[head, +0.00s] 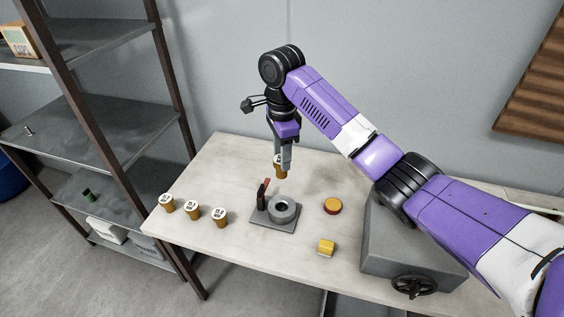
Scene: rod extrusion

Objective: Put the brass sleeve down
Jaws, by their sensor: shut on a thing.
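My gripper (284,160) points down above the back middle of the table and is shut on a brass sleeve (281,173). The gripper fingers hide the upper part of the sleeve. The sleeve seems to hang a little above the tabletop, behind the grey fixture; the exact gap is hard to tell. Three similar brass pieces with white marked tops stand upright in a row at the left of the table: the left one (166,203), the middle one (192,210) and the right one (220,217).
A grey fixture (274,222) with a round ring and a red-tipped lever stands mid-table. A grey machine with a handwheel (414,284) fills the right. The table's (222,160) back left is clear.

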